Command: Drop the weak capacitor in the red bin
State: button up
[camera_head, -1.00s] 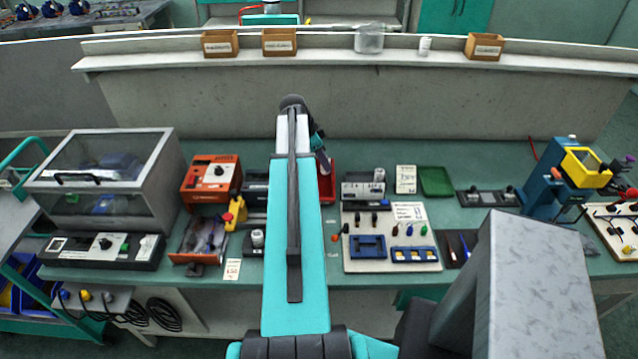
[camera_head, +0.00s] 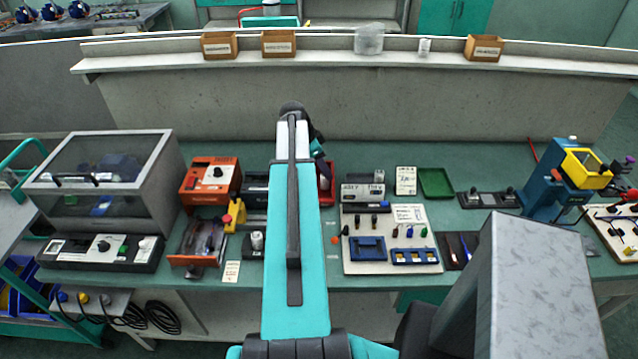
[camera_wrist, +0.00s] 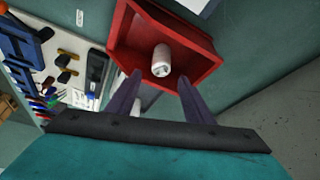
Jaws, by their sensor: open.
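The red bin (camera_wrist: 190,42) fills the upper middle of the wrist view. In the head view the red bin (camera_head: 328,190) is mostly hidden behind my arm. A whitish cylinder, apparently the capacitor (camera_wrist: 161,62), is inside the bin. My gripper (camera_wrist: 160,80) is open, with its two purple fingers apart at the bin's near edge and the cylinder showing beyond and between their tips. Nothing is seen clamped between them. A pale object partly hidden by the left finger cannot be made out. In the head view my gripper (camera_head: 318,155) is largely covered by my arm.
Right of the bin stand a grey meter (camera_head: 362,192) and a white board (camera_head: 392,262) with small parts. A green tray (camera_head: 436,183) lies further right. An orange device (camera_head: 210,181) and a clear-lidded case (camera_head: 105,175) stand left. A wall rises behind.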

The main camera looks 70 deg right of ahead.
jog(key=b+v, duration=0.3)
jog(key=v, duration=1)
jog(key=shift+w+r+b, duration=0.2)
jog(key=shift+r+b, duration=0.1)
jog(key=shift+b, duration=0.1)
jog(key=shift+a, duration=0.1)
dwell(0.8)
